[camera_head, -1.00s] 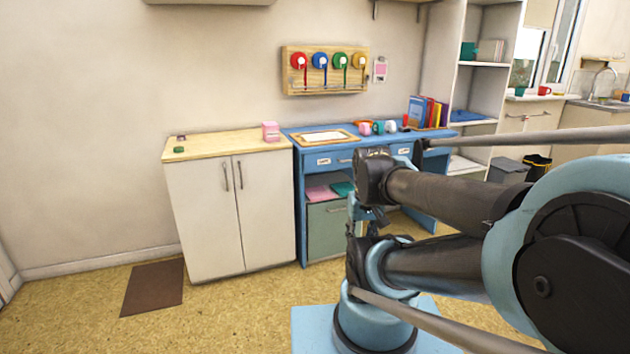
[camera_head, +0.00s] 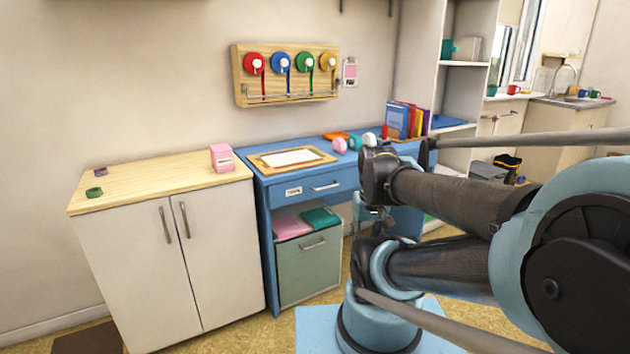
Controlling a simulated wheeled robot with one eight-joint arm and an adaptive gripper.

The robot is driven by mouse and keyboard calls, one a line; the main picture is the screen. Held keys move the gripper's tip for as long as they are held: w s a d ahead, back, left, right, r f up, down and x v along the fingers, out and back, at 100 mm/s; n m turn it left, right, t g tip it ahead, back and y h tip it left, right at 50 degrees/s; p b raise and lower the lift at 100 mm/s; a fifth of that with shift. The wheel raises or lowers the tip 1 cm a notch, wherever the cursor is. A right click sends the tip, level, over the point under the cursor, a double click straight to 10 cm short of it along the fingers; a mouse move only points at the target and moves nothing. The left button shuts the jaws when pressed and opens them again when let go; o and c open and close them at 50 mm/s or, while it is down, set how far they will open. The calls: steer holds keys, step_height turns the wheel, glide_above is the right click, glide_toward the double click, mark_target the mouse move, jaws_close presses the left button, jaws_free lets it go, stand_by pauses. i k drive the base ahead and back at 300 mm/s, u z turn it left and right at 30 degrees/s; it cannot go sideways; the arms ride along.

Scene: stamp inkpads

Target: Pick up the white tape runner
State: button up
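A small white rounded thing (camera_head: 369,139), which looks like the white tape runner, stands on the blue desk (camera_head: 262,190) toward its back right. A teal one (camera_head: 355,143) and a pink one (camera_head: 340,146) stand just left of it. My folded arm fills the right side of the view, in front of the desk. Small dark parts under the arm's far end, seemingly my gripper (camera_head: 372,214), show against the desk front, well below and apart from the white thing. Its fingers cannot be made out.
A framed board (camera_head: 258,162) lies on the desk's left; colourful books (camera_head: 408,120) stand at its right. A wooden-topped cabinet (camera_head: 125,187) adjoins the desk, bearing a pink box (camera_head: 222,158) and two tape rolls. A tape rack (camera_head: 238,85) hangs above. The floor before the cabinet shows a brown mat (camera_head: 88,341).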

mark_target(368, 140)
steer(key=z, duration=0.15)
steer(key=i, duration=1.05)
steer(key=z, duration=0.2)
